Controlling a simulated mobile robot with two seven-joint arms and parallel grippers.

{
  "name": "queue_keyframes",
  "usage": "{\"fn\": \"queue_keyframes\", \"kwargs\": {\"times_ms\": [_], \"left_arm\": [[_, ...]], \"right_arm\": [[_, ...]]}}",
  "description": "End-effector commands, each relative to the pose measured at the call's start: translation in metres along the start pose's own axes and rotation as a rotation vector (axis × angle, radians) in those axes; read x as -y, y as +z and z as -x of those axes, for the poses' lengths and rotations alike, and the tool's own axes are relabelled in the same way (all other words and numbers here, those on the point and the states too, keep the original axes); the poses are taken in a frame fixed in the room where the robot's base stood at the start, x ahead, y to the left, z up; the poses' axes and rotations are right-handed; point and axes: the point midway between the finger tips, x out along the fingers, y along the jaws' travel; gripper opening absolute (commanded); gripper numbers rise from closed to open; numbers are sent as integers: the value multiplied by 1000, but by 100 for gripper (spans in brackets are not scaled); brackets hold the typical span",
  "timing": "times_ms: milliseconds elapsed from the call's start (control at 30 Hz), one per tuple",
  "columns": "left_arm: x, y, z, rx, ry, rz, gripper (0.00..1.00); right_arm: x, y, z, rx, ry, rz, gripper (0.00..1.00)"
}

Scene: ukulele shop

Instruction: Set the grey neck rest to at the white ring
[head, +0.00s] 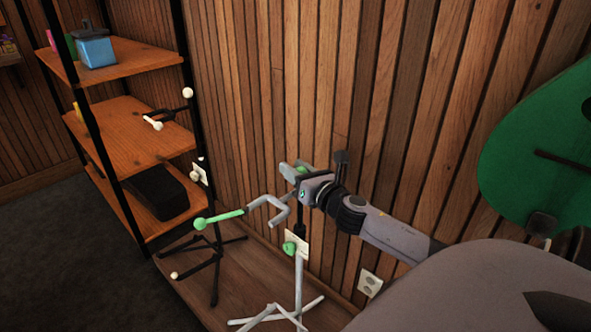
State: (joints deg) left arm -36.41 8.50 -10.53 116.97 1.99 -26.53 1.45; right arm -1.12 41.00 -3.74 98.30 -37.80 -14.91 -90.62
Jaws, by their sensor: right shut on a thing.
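My right gripper (295,182) is shut on a green-tipped part, mostly hidden by its fingers. I take this part to belong to the grey neck rest. Just below and left, a grey U-shaped fork (268,204) shows, with a green arm (222,217) reaching left. Its join to the gripped part is not clear. Below stands a grey stand (298,282) with splayed legs and a green knob (290,247). Its upper post is partly hidden. I cannot make out the white ring. My left gripper is not in view.
A black stand (216,262) with a black fork (178,112) and white tips stands to the left. Behind it is a wooden shelf unit (130,125) with a blue box (95,50). A slatted wall (300,80) is close behind my gripper. A green instrument (535,150) is at right.

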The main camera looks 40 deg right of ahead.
Motion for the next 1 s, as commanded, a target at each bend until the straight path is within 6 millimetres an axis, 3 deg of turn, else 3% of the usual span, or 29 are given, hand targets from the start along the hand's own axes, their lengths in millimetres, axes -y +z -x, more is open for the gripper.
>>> {"fn": "queue_keyframes", "kwargs": {"times_ms": [33,500,900,933,1000], "left_arm": [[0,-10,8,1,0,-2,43],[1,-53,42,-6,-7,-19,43],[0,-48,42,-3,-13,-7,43],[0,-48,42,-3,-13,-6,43],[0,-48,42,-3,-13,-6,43]], "right_arm": [[-3,18,-1,8,2,2,0],[-15,78,-1,12,3,2,0],[-15,80,-1,11,2,1,0],[-15,80,-1,11,2,1,39],[-15,79,-1,10,2,1,60]]}}
